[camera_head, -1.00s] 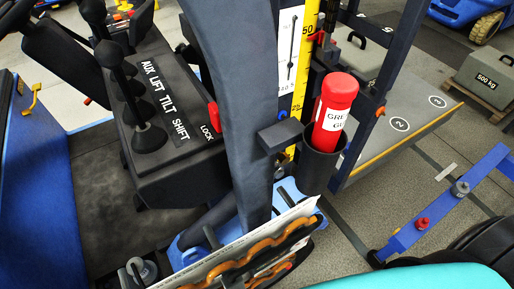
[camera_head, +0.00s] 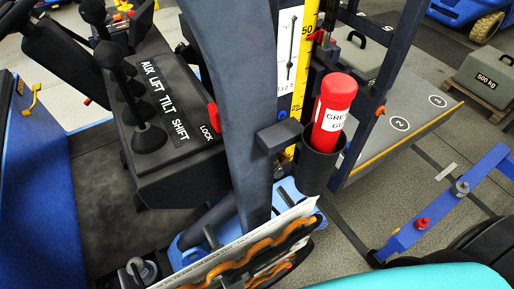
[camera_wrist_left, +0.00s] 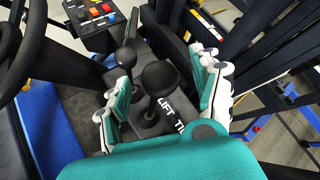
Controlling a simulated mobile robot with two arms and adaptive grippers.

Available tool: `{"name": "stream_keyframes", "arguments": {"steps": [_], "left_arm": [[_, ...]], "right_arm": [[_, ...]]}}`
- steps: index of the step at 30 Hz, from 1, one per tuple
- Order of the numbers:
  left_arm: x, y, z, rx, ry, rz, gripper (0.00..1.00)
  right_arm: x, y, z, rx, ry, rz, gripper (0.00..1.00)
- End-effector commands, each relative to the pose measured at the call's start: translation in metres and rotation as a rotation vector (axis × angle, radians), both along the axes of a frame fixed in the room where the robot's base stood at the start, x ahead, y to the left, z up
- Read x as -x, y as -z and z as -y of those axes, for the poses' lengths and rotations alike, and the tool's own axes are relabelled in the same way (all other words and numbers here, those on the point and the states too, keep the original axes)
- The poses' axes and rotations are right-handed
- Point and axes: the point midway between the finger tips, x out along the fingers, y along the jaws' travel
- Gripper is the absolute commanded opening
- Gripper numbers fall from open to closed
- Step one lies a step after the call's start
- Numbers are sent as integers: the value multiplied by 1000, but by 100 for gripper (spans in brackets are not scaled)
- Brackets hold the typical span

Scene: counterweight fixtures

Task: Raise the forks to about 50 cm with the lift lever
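The lever box (camera_head: 175,165) carries the labels AUX, LIFT, TILT and SHIFT, with black-knobbed levers (camera_head: 108,54) beside them. Gaps show between knob and fingers. The words LIFT and part of TILT show just below it; I cannot tell for sure which lever it is. The yellow height scale (camera_head: 305,60) shows a 50 mark, with a small red piece (camera_head: 317,36) beside it. I cannot clearly make out the forks. My right gripper is not in view.
A dark post (camera_head: 235,110) stands right of the lever box. A red LOCK tab (camera_head: 213,116) is on the box's edge. A red grease tube (camera_head: 333,105) sits in a black holder. A steering wheel (camera_wrist_left: 22,45) is at left in the wrist view, near a button panel (camera_wrist_left: 92,15).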

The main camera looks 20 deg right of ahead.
Motion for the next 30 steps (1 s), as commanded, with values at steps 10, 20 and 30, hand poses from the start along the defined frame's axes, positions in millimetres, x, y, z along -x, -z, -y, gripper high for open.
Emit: {"name": "stream_keyframes", "arguments": {"steps": [10, 20, 30], "left_arm": [[10, -7, -6, 0, -1, 1, 65], [46, -36, -26, 0, -1, 1, 65], [72, -56, -39, -1, 0, -2, 65]], "right_arm": [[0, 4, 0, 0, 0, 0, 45], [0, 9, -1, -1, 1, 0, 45], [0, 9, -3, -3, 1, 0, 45]]}}
